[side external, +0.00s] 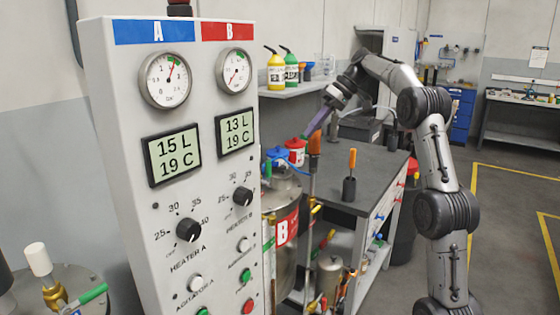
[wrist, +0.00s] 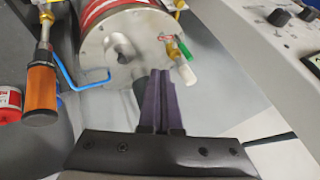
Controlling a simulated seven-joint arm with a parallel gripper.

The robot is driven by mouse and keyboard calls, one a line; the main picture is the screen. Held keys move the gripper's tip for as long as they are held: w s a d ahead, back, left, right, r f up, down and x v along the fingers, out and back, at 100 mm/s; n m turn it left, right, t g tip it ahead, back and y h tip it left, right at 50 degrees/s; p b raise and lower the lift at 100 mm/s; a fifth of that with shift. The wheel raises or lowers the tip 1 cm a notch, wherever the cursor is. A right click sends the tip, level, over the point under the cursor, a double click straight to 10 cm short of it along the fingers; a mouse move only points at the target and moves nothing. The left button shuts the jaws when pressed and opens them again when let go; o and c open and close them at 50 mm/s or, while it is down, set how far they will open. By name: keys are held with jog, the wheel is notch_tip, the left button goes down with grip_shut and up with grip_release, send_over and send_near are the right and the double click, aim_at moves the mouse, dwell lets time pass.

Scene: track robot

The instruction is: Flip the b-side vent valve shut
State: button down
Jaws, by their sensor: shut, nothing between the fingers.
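The B tank (side external: 285,228) stands behind the control panel, its red B label facing out. In the wrist view its round steel lid (wrist: 112,48) fills the top centre. A brass vent valve (wrist: 172,50) with a green lever (wrist: 185,50) and a white end piece (wrist: 184,75) sits at the lid's right side. A small red piece shows beside it. My gripper (side external: 309,134) has purple fingers, shut and empty, above and behind the tank. In the wrist view the fingers (wrist: 160,74) point toward the lid's near edge, apart from the valve.
The control panel (side external: 118,210) stands close to the tank. The dark bench (side external: 375,165) holds a screwdriver (side external: 351,160) and lidded tubs. Another valve tops the A tank (side external: 60,290).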

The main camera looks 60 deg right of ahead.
aim_at(269, 172)
jog(key=w+a+f, duration=0.5)
jog(key=a+f, duration=0.3)
jog(key=shift+w, duration=0.25)
dwell(0.4)
